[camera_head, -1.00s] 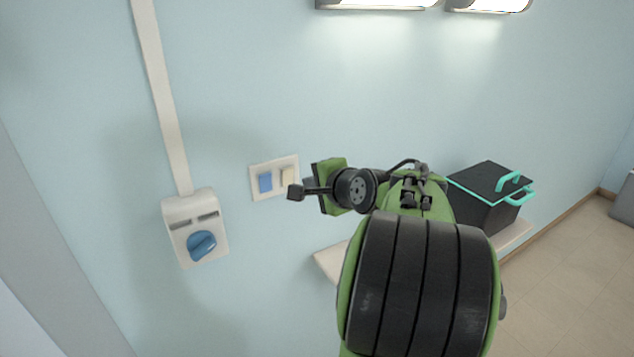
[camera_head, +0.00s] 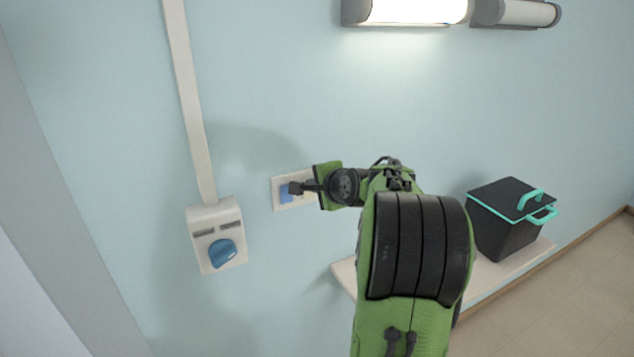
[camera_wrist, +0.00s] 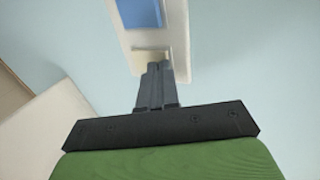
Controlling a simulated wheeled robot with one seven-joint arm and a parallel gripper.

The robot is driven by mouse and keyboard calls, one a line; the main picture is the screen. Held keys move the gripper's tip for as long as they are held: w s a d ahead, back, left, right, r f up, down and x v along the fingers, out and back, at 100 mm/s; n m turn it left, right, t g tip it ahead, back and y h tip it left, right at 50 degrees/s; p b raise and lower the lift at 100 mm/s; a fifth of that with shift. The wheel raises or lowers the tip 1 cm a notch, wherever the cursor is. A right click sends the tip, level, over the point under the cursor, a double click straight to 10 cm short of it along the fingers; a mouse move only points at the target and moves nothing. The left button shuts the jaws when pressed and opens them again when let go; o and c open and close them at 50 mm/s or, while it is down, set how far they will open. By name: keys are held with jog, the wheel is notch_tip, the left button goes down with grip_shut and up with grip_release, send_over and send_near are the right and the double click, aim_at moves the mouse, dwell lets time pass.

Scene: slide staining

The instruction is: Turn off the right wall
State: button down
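Two wall lamps hang at the top of the head view. The left lamp (camera_head: 415,10) is lit and the right lamp (camera_head: 520,13) is dark. A white switch plate (camera_head: 290,175) on the wall has a blue rocker (camera_head: 285,194) at left and a cream rocker at right, mostly hidden by my gripper. My gripper (camera_head: 296,188) is shut and empty, its tips at the plate. In the wrist view the closed fingers (camera_wrist: 155,72) point at the cream rocker, beside the blue rocker (camera_wrist: 138,12). Contact appears likely, but I cannot be sure.
A white wall box (camera_head: 208,218) with a blue knob (camera_head: 222,253) and a conduit (camera_head: 190,100) is left of the plate. A black bin (camera_head: 497,225) with teal handles stands on a shelf (camera_head: 525,258) at right. The wall around the plate is clear.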

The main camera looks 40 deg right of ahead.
jog(key=shift+w+r+p, duration=0.1)
jog(key=shift+r+p, duration=0.5)
jog(key=shift+r, duration=0.4)
jog(key=shift+f, duration=0.1)
